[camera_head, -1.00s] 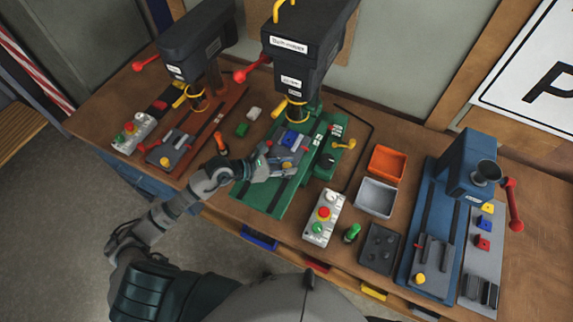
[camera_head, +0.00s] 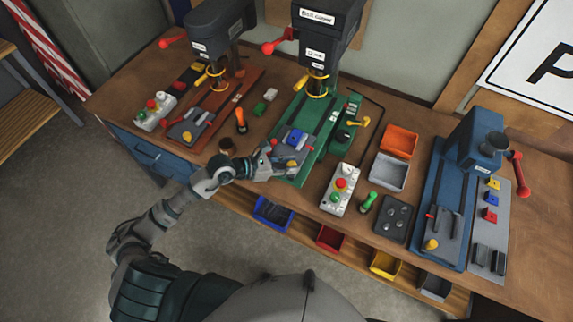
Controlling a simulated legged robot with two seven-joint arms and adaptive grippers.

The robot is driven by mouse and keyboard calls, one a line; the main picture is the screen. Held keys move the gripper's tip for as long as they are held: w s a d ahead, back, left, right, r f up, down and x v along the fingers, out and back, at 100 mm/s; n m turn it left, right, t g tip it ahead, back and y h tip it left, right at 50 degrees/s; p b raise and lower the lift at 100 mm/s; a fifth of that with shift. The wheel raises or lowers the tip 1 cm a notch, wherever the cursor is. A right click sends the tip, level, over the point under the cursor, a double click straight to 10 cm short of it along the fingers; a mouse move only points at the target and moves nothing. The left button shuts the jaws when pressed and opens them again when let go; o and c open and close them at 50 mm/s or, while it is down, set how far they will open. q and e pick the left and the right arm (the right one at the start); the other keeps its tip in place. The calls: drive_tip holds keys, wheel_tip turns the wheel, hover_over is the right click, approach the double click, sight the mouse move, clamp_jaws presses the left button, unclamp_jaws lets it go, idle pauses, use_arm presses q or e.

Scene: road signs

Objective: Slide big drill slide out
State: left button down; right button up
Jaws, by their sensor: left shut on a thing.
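The big drill (camera_head: 318,40) is the black-headed press at the back centre, on a green base (camera_head: 340,118). Its grey slide (camera_head: 292,149), with a blue block (camera_head: 296,137) on it, sits near the front end of the green base. My left gripper (camera_head: 267,162) is at the front left of the slide, shut on its front part. The fingers hide the exact contact. My right gripper is not in view.
A smaller drill (camera_head: 214,32) on a red-brown base stands left. A control box (camera_head: 340,190) and green-handled tool (camera_head: 368,201) lie right of the green base. A blue machine (camera_head: 474,145) stands farther right. Coloured bins, including a blue one (camera_head: 272,213), are under the table's front edge.

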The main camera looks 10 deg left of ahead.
use_arm(q)
drive_tip(key=c, duration=0.9)
unclamp_jaws()
drive_tip(key=shift+s+d+f, duration=0.2)
drive_tip(key=shift+d+f, duration=0.05)
drive_tip(key=shift+f, duration=0.05)
drive_tip(key=shift+o, duration=0.2)
drive_tip(key=shift+w+d, duration=0.1)
drive_tip(key=shift+d, duration=0.05)
drive_tip(key=shift+d+r, duration=0.1)
drive_tip(key=v, duration=1.1)
drive_tip(key=shift+r, duration=0.2)
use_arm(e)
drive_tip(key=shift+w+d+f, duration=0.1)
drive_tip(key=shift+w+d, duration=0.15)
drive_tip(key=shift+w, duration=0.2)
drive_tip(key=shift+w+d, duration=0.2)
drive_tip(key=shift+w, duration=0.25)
use_arm(q)
drive_tip(key=shift+a, duration=0.45)
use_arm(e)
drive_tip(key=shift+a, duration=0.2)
